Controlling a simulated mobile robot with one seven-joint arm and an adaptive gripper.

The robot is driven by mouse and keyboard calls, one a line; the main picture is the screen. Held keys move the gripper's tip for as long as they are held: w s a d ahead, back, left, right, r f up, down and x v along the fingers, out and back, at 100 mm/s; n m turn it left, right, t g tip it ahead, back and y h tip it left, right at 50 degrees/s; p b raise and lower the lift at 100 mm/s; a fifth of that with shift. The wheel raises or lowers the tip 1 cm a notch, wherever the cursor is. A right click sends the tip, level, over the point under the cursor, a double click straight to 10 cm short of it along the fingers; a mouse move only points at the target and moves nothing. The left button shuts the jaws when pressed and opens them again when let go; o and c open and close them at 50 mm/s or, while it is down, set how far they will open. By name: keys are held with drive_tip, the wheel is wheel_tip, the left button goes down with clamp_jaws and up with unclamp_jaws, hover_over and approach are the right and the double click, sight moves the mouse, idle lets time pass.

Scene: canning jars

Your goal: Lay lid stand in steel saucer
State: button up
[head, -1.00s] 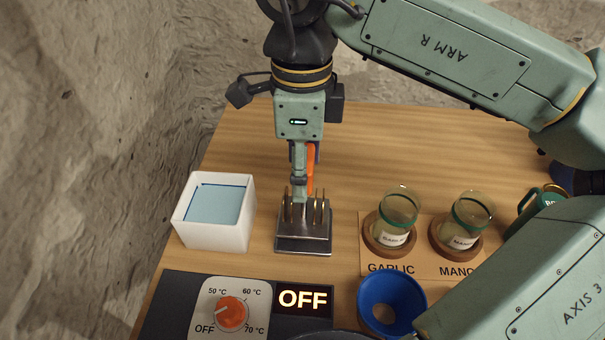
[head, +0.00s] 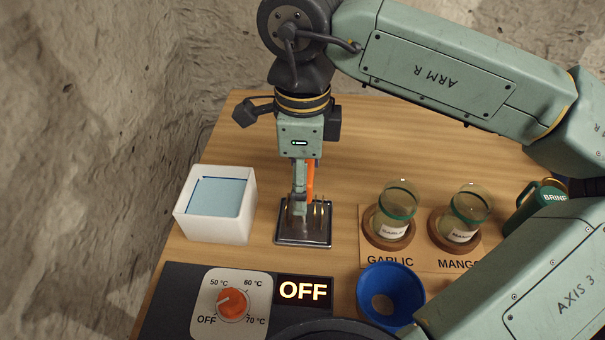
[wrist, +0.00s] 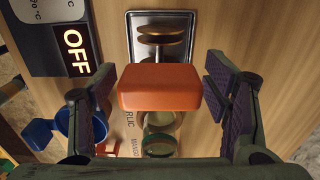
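The steel saucer (head: 305,241) is a square rimmed tray on the table. The stand's low end is over or inside its rim; I cannot tell whether it touches the bottom. The saucer also shows in the wrist view (wrist: 188,17), with lids above it. My fingers hide part of the stand.
A white box with blue contents (head: 215,229) stands left of the saucer. To the right are the garlic jar (head: 396,213), mango jar (head: 468,213) and a green bottle (head: 545,196). A blue funnel (head: 390,284) and heater panel (head: 180,305) lie in front. Wood behind the saucer is clear.

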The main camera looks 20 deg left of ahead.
drive_tip(key=shift+r, duration=0.1)
drive_tip(key=shift+r+p, duration=0.25)
drive_tip(key=shift+p, duration=0.1)
wheel_tip(320, 180, up, 12)
drive_tip(key=shift+f+b, duration=0.15)
drive_tip(key=shift+b, duration=0.8)
drive_tip(key=shift+s, duration=0.1)
